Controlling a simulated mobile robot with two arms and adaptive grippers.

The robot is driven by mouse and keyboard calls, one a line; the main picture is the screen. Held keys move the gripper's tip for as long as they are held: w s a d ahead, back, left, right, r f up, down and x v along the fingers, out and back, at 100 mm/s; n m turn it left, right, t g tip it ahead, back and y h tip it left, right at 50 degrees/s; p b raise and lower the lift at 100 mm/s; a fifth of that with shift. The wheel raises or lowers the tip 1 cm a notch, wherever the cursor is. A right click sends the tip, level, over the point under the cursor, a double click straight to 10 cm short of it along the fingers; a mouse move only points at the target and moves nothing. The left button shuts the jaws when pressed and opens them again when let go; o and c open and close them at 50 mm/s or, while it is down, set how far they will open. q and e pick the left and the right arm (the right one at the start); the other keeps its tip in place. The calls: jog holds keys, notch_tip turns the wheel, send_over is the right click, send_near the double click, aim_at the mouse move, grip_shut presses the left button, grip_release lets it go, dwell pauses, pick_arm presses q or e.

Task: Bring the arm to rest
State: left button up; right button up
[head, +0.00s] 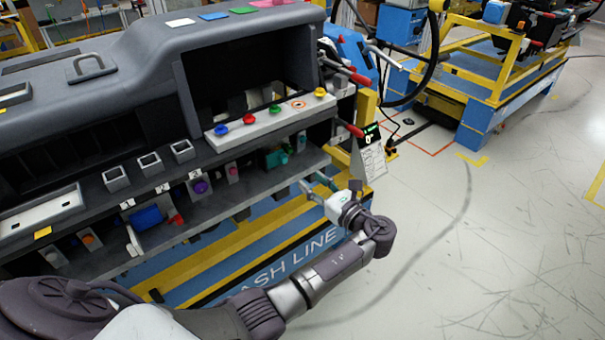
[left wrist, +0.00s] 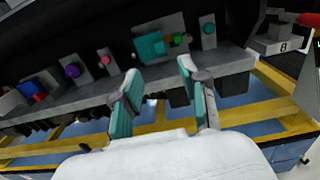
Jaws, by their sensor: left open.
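My left arm reaches in from the lower left in the head view. My left gripper (head: 317,188) is in front of the dashboard module's lower shelf, near its right end. In the left wrist view the two teal fingers of my left gripper (left wrist: 160,90) stand well apart with nothing between them. A teal part (left wrist: 151,47) with a green piece sits on the shelf beyond the fingertips. The dashboard module (head: 190,40) is large and dark grey. My right gripper is not in view.
The lower shelf (head: 255,177) holds several small parts, with a purple knob (left wrist: 72,71) and a blue part (head: 147,217). A white strip (head: 262,124) carries coloured buttons. A yellow and blue frame (head: 265,235) stands below. A cart (head: 490,120) is behind; the floor (head: 450,260) at right is clear.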

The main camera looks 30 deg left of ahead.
pick_arm(q)
jog(key=shift+s+d, duration=0.2)
jog(key=shift+d, duration=0.3)
jog(key=s+f+h, duration=0.3)
jog(key=f, duration=0.9)
jog(key=s+f+h, duration=0.3)
jog(key=f, duration=0.8)
jog(key=s+d+f+n+g+h, duration=0.1)
jog(key=s+f+n+g+h, duration=0.25)
jog(key=s+f, duration=1)
jog(key=s+d+f+n+h, duration=0.1)
jog(key=s+f+n, duration=0.4)
jog(key=s, duration=0.5)
jog(key=s+f+n+g+h+p, duration=0.1)
jog(key=s+f+n+h, duration=0.2)
jog(key=s, duration=0.8)
jog(key=s+d+f+n+g+h, duration=0.1)
jog(key=s+f+n+h, duration=0.2)
jog(key=s+f+n, duration=0.4)
jog(key=s+n, duration=0.1)
jog(key=s, duration=0.3)
jog(key=shift+d, duration=0.3)
